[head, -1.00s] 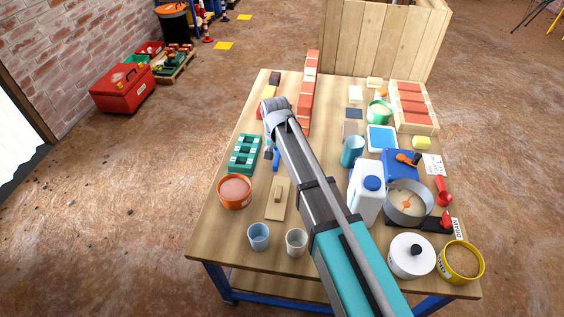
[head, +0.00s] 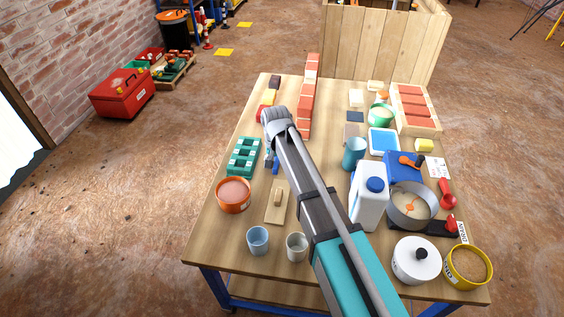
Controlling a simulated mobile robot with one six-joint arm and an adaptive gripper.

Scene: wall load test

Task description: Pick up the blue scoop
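A blue piece (head: 275,166), which may be part of the blue scoop, shows on the table just left of my arm, right of the green block with slots. Its full shape is hidden by my arm and wrist. My gripper (head: 269,146) hangs below the bent wrist, close to this blue piece and beside the green block. The fingers are small and mostly hidden, so I cannot tell whether they touch anything or are open.
Left of my arm are the green slotted block (head: 243,156), an orange bowl (head: 234,196), a wooden float (head: 276,206) and two cups. A brick row (head: 309,90) stands behind the wrist. A white jug (head: 369,198), pan (head: 410,206) and pot (head: 416,261) crowd the right.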

